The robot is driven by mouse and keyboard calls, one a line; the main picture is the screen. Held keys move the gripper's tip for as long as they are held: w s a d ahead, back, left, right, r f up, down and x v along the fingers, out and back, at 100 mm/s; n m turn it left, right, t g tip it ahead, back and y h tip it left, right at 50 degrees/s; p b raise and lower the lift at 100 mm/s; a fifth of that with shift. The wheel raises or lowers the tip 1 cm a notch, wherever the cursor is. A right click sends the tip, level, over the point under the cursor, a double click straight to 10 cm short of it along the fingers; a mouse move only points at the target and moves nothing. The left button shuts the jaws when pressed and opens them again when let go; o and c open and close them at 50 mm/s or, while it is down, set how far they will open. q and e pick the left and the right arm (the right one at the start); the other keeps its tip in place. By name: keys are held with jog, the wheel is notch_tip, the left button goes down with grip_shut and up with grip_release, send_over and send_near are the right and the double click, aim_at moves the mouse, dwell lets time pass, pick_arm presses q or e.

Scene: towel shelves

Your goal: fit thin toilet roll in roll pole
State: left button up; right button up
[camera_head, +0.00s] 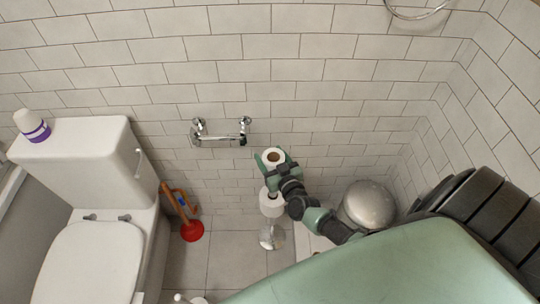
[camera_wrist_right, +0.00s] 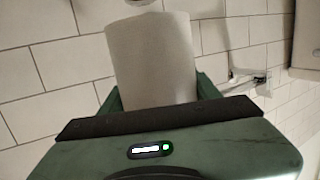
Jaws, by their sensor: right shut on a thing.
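A white toilet roll (camera_head: 273,155) with a brown core hole facing up is in my right gripper (camera_head: 274,163), in front of the tiled wall. In the right wrist view the roll (camera_wrist_right: 150,60) stands between the two green fingers, which are shut on it. Below the gripper, a chrome roll pole stand (camera_head: 272,240) stands on the floor and carries white roll (camera_head: 271,205) partway up. The pole's upper part is partly hidden by my gripper and arm. The held roll looks above the pole; I cannot tell if it is lined up. My left gripper is not in view.
A chrome wall fixture (camera_head: 220,136) is just left of the held roll. A toilet (camera_head: 95,255) with a bottle (camera_head: 32,126) on its tank is at left. A red plunger (camera_head: 192,230) stands beside it. A round metal bin (camera_head: 369,205) is at right.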

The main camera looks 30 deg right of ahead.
jog(key=shift+f+b, duration=2.05)
jog(key=shift+f, duration=0.35)
jog(key=shift+f, duration=0.1)
jog(key=f, duration=0.1)
jog(key=d+f+b, duration=0.1)
jog(key=b, duration=0.1)
jog(key=shift+s+d+f, duration=0.2)
jog(key=shift+s+f, duration=0.05)
jog(key=shift+f, duration=0.15)
jog(key=shift+r, duration=0.1)
jog(key=shift+a+r+p, duration=0.1)
jog(key=shift+r+p, duration=0.2)
jog(key=shift+r, duration=0.05)
jog(key=shift+w+a+r+p, duration=0.1)
jog(key=shift+a+r+p, duration=0.1)
jog(key=shift+r+p, duration=0.45)
jog(key=shift+w+a+r+p, duration=0.1)
jog(key=shift+a+r+p, duration=0.1)
jog(key=shift+r+p, duration=0.4)
jog(key=shift+a+r+p, duration=0.15)
jog(key=shift+r+p, duration=1.05)
jog(key=shift+r, duration=0.15)
jog(key=shift+w, duration=0.1)
